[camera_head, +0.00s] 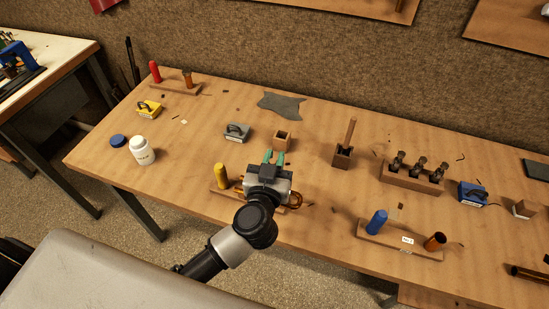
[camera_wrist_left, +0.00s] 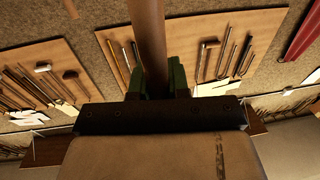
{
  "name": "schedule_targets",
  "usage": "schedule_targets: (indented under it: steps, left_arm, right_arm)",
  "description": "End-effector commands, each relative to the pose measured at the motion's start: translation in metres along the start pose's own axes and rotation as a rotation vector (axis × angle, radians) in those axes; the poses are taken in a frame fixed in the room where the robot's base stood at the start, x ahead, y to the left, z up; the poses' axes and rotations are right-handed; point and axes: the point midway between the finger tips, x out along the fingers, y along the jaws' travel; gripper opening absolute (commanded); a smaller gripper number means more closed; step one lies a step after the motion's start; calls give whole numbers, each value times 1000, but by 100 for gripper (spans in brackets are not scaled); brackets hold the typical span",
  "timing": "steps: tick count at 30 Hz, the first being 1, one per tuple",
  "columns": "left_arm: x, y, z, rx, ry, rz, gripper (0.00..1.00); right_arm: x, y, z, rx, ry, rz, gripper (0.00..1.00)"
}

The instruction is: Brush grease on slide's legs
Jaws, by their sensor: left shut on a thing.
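My left gripper (camera_head: 273,158) is over the front middle of the bench, in front of a small open wooden block (camera_head: 282,140). In the left wrist view its green fingers (camera_wrist_left: 161,80) are shut on a brown rod-like handle (camera_wrist_left: 148,35), which runs up out of the picture. The handle's far end is not shown. A copper-coloured curved tube (camera_head: 297,200), perhaps the slide, lies just right of and below the gripper; my gripper and arm hide much of it. A white jar (camera_head: 141,151) stands at the left, with a blue lid (camera_head: 118,141) beside it. My right gripper is not in view.
A yellow peg (camera_head: 220,175) stands left of the gripper. A dark holder with a wooden handle (camera_head: 350,132), a rack of several dark pieces (camera_head: 412,179) and a blue peg (camera_head: 376,221) stand to the right. A grey cloth (camera_head: 281,104) lies behind.

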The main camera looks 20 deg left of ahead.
Motion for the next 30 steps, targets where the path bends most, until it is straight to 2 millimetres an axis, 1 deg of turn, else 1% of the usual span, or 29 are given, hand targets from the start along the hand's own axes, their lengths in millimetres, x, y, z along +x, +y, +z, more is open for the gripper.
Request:
schedule_targets:
  steps: [30]
  left_arm:
    - [0,0,1,1,-2,0,0]
  right_arm:
    - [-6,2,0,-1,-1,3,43]
